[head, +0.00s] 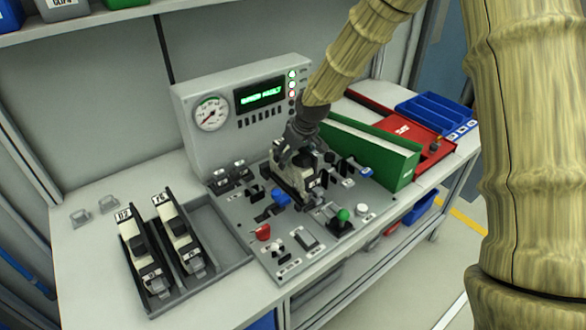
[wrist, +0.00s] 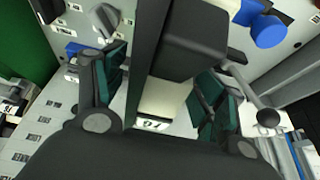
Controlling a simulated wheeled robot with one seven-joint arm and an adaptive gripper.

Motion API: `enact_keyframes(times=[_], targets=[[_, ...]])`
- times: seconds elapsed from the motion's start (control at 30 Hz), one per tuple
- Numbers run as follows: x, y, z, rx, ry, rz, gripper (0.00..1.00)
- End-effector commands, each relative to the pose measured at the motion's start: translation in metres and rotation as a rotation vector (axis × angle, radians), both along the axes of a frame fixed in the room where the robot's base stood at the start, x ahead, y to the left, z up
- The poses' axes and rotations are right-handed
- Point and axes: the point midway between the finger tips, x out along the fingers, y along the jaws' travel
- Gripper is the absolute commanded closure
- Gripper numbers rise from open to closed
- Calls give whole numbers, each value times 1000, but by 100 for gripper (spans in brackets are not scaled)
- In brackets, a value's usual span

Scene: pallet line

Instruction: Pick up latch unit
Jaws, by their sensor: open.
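A cream and black latch unit (head: 292,182) sits upright on the grey control panel, below the gauge box. My gripper (head: 300,152) is over it, coming down from the upper right, and partly hides its top. In the wrist view, my gripper (wrist: 162,85) is open, with one green-padded finger on each side of the unit's dark body (wrist: 190,40). A small label shows on the cream part of the unit. Gaps seem to show beside the pads, and I cannot tell whether either pad touches it. Two similar units, the left one (head: 143,250) and the right one (head: 180,232), lie in a tray.
The grey tray (head: 236,262) has an empty bay at its right. A green bin (head: 370,150) stands close on the right, with red and blue trays beyond.

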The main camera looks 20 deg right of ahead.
Motion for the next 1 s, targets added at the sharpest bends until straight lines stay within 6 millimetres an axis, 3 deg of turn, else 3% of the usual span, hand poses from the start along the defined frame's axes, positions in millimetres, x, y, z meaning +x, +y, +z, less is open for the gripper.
enact_keyframes(times=[0.23,0.57,0.9,1.0], targets=[[6,2,-19,1,1,0,29],[8,3,-23,0,-1,0,29],[8,3,-23,0,-1,0,88],[8,3,-22,0,-1,0,90]])
